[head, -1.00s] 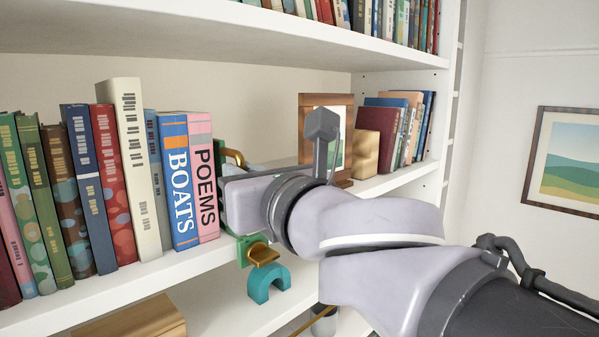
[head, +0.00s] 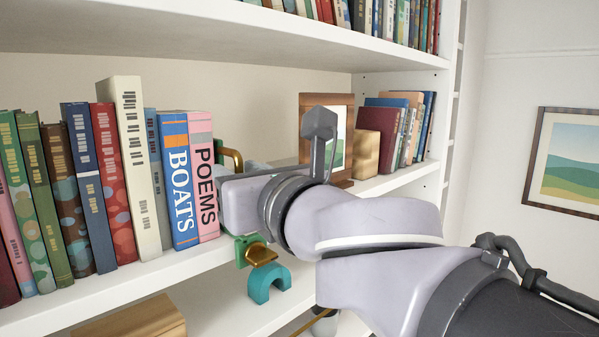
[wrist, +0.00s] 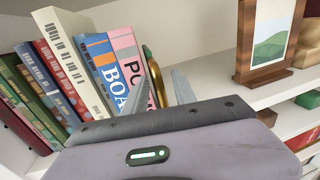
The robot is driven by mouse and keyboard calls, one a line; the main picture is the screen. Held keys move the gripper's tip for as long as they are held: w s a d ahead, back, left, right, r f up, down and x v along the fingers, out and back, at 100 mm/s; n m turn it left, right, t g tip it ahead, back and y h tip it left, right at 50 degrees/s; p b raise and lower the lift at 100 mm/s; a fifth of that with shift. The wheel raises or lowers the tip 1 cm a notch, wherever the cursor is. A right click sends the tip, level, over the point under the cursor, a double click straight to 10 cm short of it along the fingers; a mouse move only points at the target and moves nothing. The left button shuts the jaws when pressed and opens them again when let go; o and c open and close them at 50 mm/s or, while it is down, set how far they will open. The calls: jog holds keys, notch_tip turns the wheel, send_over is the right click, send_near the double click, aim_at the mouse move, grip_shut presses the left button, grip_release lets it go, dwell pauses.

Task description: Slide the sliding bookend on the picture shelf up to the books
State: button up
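The sliding bookend, green with brass, stands just right of the pink POEMS book (head: 202,170) on the picture shelf. Its brass arch (head: 237,159) shows above my wrist and its brass front piece (head: 260,254) shows below. Whether it touches POEMS is hidden. The row of books includes the blue BOATS book (head: 180,185). The left finger is close beside the brass arch (wrist: 152,75). My wrist hides most of the bookend in the head view.
A framed picture (head: 338,140), a wooden block (head: 367,155) and more books (head: 408,125) stand on the right of the same shelf. A teal arch (head: 268,283) sits on the shelf below. The upper shelf (head: 220,45) hangs overhead.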

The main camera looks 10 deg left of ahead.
jog(key=p+v, duration=0.5)
jog(key=v, duration=1.2)
jog(key=shift+s+d, duration=0.15)
jog(key=shift+d, duration=0.1)
notch_tip(320, 180, down, 35)
jog(key=d+n+g+h+b, duration=0.3)
jog(key=n+b, duration=0.8)
jog(key=b, duration=1.1)
jog(key=s+d+f+n+g+h+b, duration=0.1)
jog(key=d+f+n+h+b, duration=0.1)
jog(key=f+b, duration=0.4)
jog(key=s+d+f+n+g+h+b, duration=0.1)
jog(key=f+n+b, duration=0.5)
jog(key=f, duration=1)
jog(key=s+d+f+n+g+h+b, duration=0.1)
jog(key=d+f+n+g+h+b, duration=0.2)
jog(key=f, duration=0.9)
jog(key=d+n+b, duration=0.2)
jog(key=b, duration=0.2)
jog(key=shift+s+d, duration=0.2)
jog(key=shift+d, duration=0.15)
